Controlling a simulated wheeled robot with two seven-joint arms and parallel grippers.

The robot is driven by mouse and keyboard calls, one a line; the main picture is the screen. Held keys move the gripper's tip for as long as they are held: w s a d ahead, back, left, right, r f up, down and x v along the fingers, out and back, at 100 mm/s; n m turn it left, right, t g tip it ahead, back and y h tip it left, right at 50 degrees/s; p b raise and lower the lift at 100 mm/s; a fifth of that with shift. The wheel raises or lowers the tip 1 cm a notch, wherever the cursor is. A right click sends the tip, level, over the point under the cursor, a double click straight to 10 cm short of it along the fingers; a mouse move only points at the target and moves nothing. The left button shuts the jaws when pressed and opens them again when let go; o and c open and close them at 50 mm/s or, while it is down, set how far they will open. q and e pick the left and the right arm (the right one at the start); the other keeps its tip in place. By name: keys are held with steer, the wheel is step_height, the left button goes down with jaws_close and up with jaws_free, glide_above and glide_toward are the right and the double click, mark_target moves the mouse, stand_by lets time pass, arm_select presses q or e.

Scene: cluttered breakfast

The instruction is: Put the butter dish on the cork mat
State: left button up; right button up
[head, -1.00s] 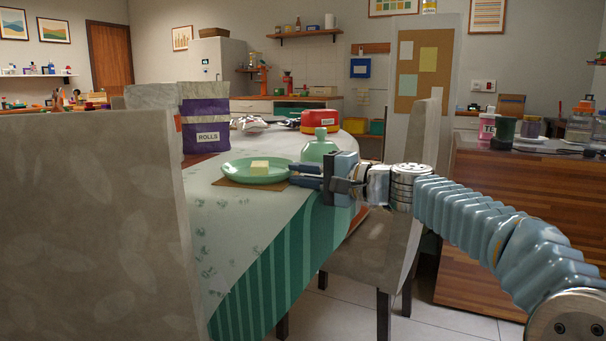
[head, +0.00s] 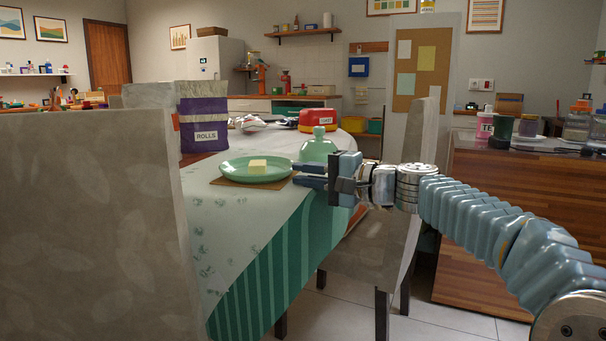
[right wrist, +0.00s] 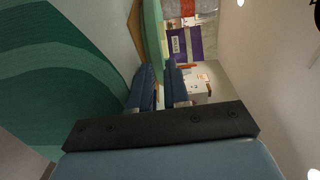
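The butter dish (head: 233,174) is a shallow green dish with a pale yellow block of butter (head: 257,167) on it. It rests on the brown cork mat (head: 229,183), whose corners show under it near the table edge. My right gripper (head: 297,174) is at the dish's right side, its fingers pointing left at the rim. The fingers are apart with nothing seen clamped between them; whether they touch the rim I cannot tell. In the right wrist view the green dish (right wrist: 154,28) shows just beyond the fingertips (right wrist: 159,70), beside the mat (right wrist: 134,27). My left gripper is out of view.
A green domed lid (head: 319,146) stands behind my right gripper. A purple rolls bag (head: 205,127) and a red tin (head: 318,120) stand farther back. Chairs stand at the left (head: 90,220) and right (head: 385,235) of the table. The cloth in front of the dish is clear.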

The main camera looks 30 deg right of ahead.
steer(key=v, duration=0.2)
steer(key=shift+s+d, duration=0.2)
steer(key=shift+s, duration=0.1)
stand_by(0.4)
steer(key=o, duration=0.6)
steer(key=shift+c, duration=0.2)
steer(key=shift+f, duration=0.2)
steer(key=v, duration=0.7)
steer(key=shift+s, duration=0.2)
stand_by(0.7)
